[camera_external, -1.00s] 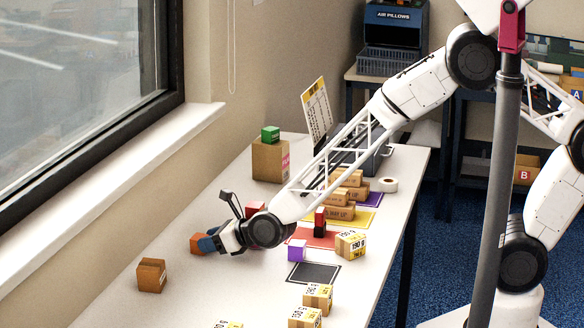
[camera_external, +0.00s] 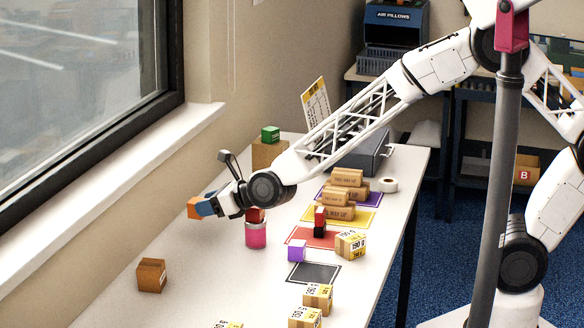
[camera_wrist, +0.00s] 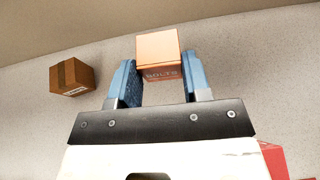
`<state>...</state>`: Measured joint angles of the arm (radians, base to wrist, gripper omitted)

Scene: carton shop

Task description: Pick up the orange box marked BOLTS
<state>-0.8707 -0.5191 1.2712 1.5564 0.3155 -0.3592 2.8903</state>
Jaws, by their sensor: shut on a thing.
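The orange box marked BOLTS (camera_wrist: 160,55) is between the blue fingertips of my gripper (camera_wrist: 158,82) in the wrist view, with its lettering on the side facing the camera. My gripper is shut on it. In the external view the orange box (camera_external: 194,208) sticks out at the left end of my gripper (camera_external: 206,207), above the table. The blue finger covers part of the box there.
A brown carton (camera_external: 151,275) stands alone at the near left; a similar one (camera_wrist: 72,77) shows in the wrist view. A pink can (camera_external: 256,234) stands just right of my gripper. A purple cube (camera_external: 296,250) and several price-marked cartons stand further right.

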